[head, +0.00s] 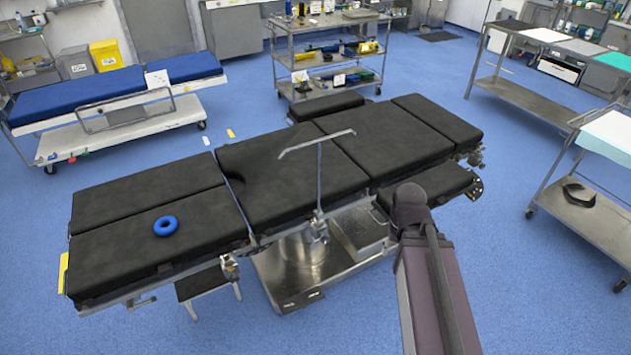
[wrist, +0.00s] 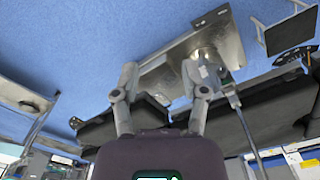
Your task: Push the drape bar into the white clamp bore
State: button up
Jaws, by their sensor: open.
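The drape bar (head: 320,178) is a thin grey T-shaped rod, upright at the near long side of the operating table, its crosspiece above the black pads. Its lower end meets a small pale clamp (head: 318,227) on the side rail; how deep it sits in the bore is too small to tell. In the wrist view, a thin dark rod that looks like the bar (wrist: 242,122) runs just right of my gripper (wrist: 162,80). My gripper's fingers are spread apart with nothing between them. The gripper is not discernible in the head view; my arm stands right of the bar.
The operating table (head: 160,195) has black pads and a blue ring (head: 165,226) lying on its left part. Another clamp (head: 229,266) sits on the rail to the left. The metal base (head: 300,262) is below. Blue floor is free in front.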

jog(key=shift+d, duration=0.35)
jog(key=w+a+f+m+t+h+b, duration=0.45)
jog(key=w+a+h+b, duration=0.55)
jog(key=w, duration=0.3)
jog(key=w+a+r+m+t+h+b, duration=0.1)
jog(key=a+t+b, duration=0.3)
jog(key=a, duration=0.7)
jog(key=w+a+r+m+t+h+b, duration=0.2)
jog(key=a+r+m+t+b, duration=0.1)
jog(key=a, duration=0.8)
jog(key=shift+w+r+m+t+b, duration=0.35)
jog(key=shift+t+b, duration=0.2)
jog(key=shift+b, duration=0.15)
